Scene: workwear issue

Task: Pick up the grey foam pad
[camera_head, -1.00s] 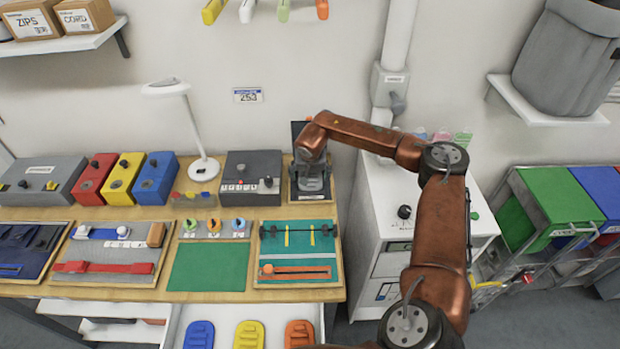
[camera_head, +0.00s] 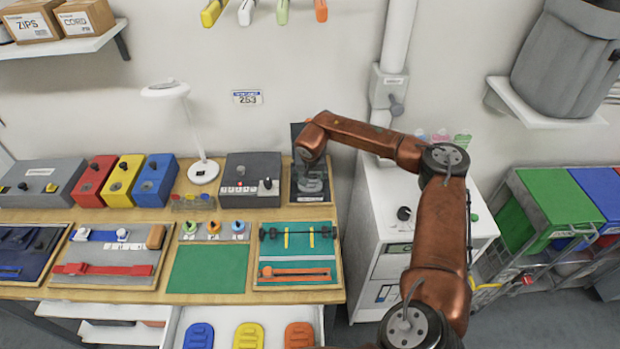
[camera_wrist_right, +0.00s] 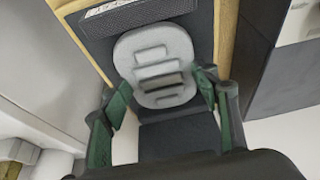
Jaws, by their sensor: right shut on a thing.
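The grey foam pad (camera_wrist_right: 155,48) is a rounded, light grey piece with raised ridges across it, in front of a dark stand in the right wrist view. My right gripper (camera_wrist_right: 163,90) has its green-lined fingers on both sides of the pad's lower part and is shut on it. In the head view, my right gripper (camera_head: 312,172) is low over the dark stand (camera_head: 302,142) at the back right of the workbench. The pad shows only partly there, below the gripper. I cannot tell whether the pad still touches the stand. My left gripper is not in view.
The bench carries a dark grey box (camera_head: 252,172), a white lamp (camera_head: 203,170) and a green-based board (camera_head: 298,252). An open drawer (camera_head: 222,315) in front holds blue, yellow and orange pads. A white cabinet (camera_head: 372,225) stands right of the bench, below my arm.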

